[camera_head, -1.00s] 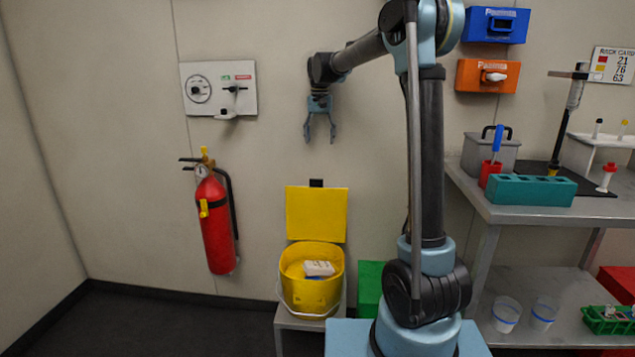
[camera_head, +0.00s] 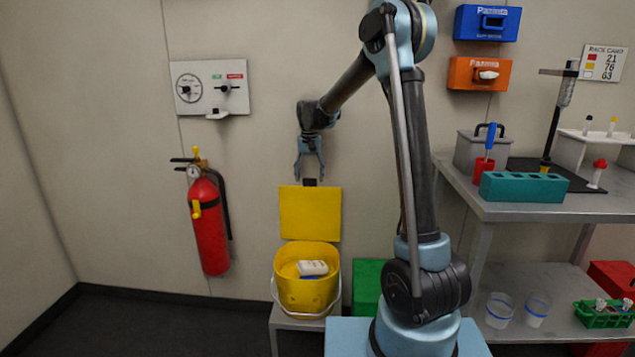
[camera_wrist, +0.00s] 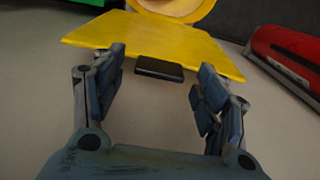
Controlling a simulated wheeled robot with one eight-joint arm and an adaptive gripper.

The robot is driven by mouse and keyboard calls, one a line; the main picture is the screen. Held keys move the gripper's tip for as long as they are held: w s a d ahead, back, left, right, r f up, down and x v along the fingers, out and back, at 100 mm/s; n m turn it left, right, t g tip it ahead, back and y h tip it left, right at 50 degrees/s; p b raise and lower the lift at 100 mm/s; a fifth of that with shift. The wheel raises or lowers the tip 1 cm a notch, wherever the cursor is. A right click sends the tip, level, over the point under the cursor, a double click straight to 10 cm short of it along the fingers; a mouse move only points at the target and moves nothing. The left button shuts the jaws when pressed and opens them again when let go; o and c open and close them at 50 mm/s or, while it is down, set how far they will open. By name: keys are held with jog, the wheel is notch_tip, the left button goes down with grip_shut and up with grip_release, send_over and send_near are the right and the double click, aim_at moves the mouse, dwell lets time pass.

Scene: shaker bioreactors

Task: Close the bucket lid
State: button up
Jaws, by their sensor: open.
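The yellow bucket (camera_head: 306,290) stands on a small grey stand, with a white item inside it. Its square yellow lid (camera_head: 310,213) is raised upright at the back, against the wall side. A small black tab (camera_head: 310,182) sticks up from the lid's top edge. My gripper (camera_head: 310,177) is open and empty, pointing down just above the lid's top edge. In the wrist view, the lid (camera_wrist: 155,45) and its black tab (camera_wrist: 160,69) lie ahead, with the tab between my open fingers (camera_wrist: 158,80) but seemingly beyond their tips. Contact cannot be made out.
A red fire extinguisher (camera_head: 208,222) hangs on the wall left of the bucket. A control panel (camera_head: 210,88) is above it. A green box (camera_head: 367,287) stands right of the bucket. A metal bench (camera_head: 530,208) with lab items is further right.

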jog(key=shift+f, duration=1)
